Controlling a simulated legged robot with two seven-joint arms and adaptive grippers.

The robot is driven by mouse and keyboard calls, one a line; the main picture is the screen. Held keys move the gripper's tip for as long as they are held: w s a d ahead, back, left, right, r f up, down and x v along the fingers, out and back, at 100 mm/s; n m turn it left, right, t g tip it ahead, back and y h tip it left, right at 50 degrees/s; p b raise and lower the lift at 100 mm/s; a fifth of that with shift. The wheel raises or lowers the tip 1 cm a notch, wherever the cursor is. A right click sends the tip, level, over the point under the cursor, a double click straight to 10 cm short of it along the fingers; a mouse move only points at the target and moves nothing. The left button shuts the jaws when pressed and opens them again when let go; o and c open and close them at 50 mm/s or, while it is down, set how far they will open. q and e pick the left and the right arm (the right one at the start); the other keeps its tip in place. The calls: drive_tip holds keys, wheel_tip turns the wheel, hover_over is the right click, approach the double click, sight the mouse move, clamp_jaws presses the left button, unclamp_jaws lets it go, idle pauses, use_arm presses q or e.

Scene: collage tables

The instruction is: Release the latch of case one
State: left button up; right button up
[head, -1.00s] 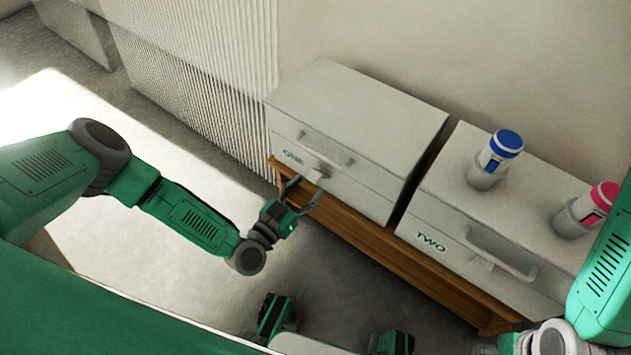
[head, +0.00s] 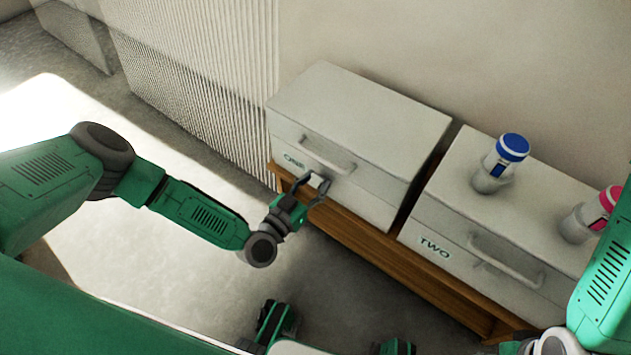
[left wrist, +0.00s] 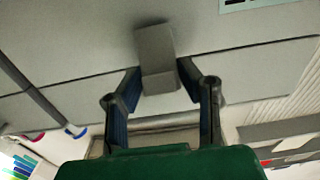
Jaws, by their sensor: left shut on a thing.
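Case one (head: 372,194) is a pale grey box with a lid, a bar handle and a green ONE label on its front. Its latch (left wrist: 155,45) is a small grey tab at the lid seam; it fills the middle of the left wrist view. My left gripper (head: 316,184) is at the front of case one, below the handle. In the left wrist view its fingertips (left wrist: 160,80) press on both sides of the latch's lower part, shut on it. The lid looks closed. My right gripper is out of view; only part of the right arm shows.
Case two (head: 412,240), a similar box, stands to the right with a narrow gap between. A blue-capped bottle (head: 492,170) and a pink-capped bottle (head: 582,222) stand on its lid. Both cases rest on a wooden table (head: 365,240). A ribbed panel (head: 195,85) stands behind left.

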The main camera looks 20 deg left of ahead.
use_arm(q)
drive_tip(key=shift+s+f, duration=0.1)
drive_tip(key=shift+s+f+t+h, duration=0.35)
drive_tip(key=shift+f+t, duration=0.2)
drive_tip(key=shift+t, duration=0.55)
drive_tip(key=shift+s+a+f+t+h, duration=0.15)
drive_tip(key=shift+f+t+h, duration=0.3)
drive_tip(key=shift+t, duration=0.5)
drive_tip(key=shift+s+a+f+t+h, duration=0.1)
drive_tip(key=shift+f+t+h, duration=0.2)
drive_tip(key=shift+f+t, duration=0.45)
drive_tip(key=shift+r+t, duration=0.1)
drive_tip(key=shift+t, duration=0.2)
drive_tip(key=o, duration=1)
drive_tip(key=shift+w+r, duration=0.1)
drive_tip(key=shift+r, duration=0.1)
wheel_tip(320, 180, up, 10)
drive_tip(key=shift+f, duration=0.2)
